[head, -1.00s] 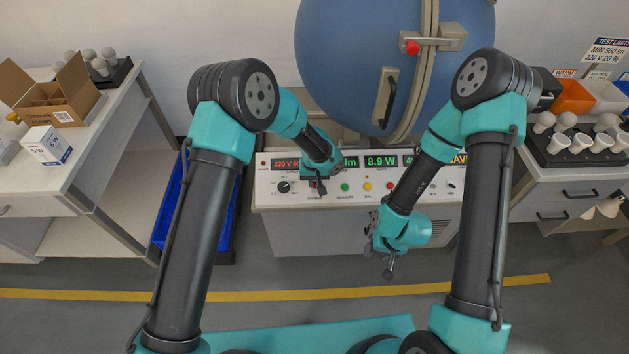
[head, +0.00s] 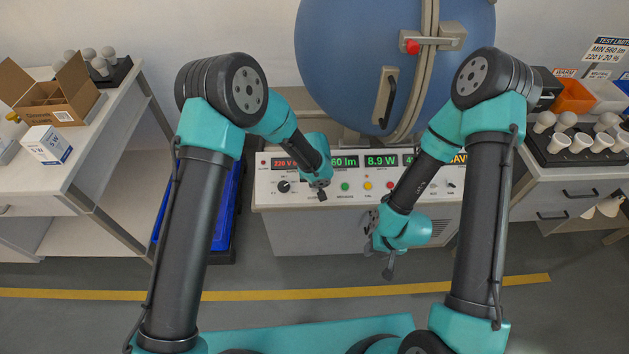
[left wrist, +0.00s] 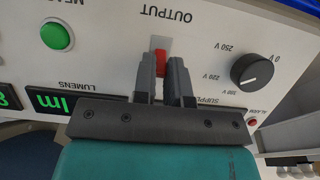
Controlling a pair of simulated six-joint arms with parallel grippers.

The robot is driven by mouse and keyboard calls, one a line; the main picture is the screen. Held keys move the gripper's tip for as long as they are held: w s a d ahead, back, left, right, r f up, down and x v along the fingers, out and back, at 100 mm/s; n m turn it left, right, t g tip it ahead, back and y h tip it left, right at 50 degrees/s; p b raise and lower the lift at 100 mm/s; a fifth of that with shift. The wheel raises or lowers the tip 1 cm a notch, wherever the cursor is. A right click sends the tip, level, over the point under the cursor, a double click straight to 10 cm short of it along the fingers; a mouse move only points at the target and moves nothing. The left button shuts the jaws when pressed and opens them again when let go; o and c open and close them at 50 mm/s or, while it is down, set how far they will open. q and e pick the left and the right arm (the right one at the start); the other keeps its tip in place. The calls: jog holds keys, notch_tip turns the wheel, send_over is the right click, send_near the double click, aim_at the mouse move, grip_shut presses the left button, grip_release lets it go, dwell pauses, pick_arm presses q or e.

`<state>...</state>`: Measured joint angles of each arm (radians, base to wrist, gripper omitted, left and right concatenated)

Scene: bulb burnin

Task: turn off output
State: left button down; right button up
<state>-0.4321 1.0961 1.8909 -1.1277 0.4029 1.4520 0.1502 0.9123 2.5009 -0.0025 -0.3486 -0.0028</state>
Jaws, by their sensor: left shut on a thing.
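The OUTPUT switch (left wrist: 160,61) is a small red rocker on a pale plate, under the word OUTPUT, which appears upside down in the left wrist view. My left gripper (left wrist: 164,66) has its two dark fingers on either side of it and is shut on it. In the head view my left gripper (head: 321,192) is at the panel front, below the displays, and hides the switch. The control panel (head: 410,185) has lit displays, among them one reading 8.9 W (head: 381,161). My right gripper (head: 388,268) hangs in front of the panel, away from it; its finger gap is unclear.
A black supply knob (left wrist: 252,72) and a green button (left wrist: 57,36) flank the switch. A big blue sphere (head: 350,60) with a handle stands behind the panel. A bulb tray (head: 565,155) is on the right bench, and an open box (head: 60,95) on the left.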

pick_arm(q)
jog(key=c, duration=1.2)
grip_release()
jog(key=shift+s, duration=0.1)
jog(key=shift+o, duration=0.2)
jog(key=shift+r, duration=0.1)
notch_tip(320, 180, up, 17)
jog(key=s, duration=0.2)
jog(key=shift+a, duration=0.15)
